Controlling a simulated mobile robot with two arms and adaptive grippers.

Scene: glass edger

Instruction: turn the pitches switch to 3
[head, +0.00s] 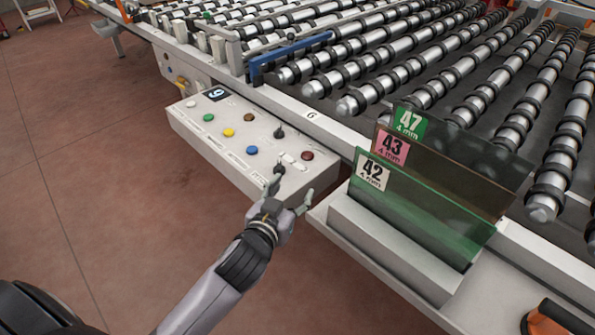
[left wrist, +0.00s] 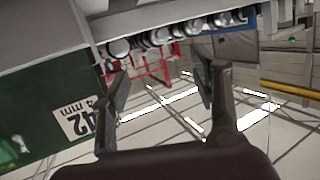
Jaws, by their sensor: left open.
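The pale control panel (head: 207,137) lies along the front of the roller table. A black rotary switch (head: 279,168) sits near its right front edge, and another black switch (head: 279,132) sits behind it. The lettering by the front switch is too small to read surely, so I cannot tell the set position. My left gripper (head: 290,194) is open and empty at the panel's front right corner. One finger is right by the front switch; I cannot tell whether it touches. Both fingers also show apart in the left wrist view (left wrist: 163,82). My right gripper is not in view.
Several coloured buttons and a small display (head: 216,94) are on the panel. Glass sheets labelled 42 (head: 372,172), 43 and 47 stand in a white rack (head: 390,246) close to the right of my left gripper. Open floor (head: 90,160) lies to the left.

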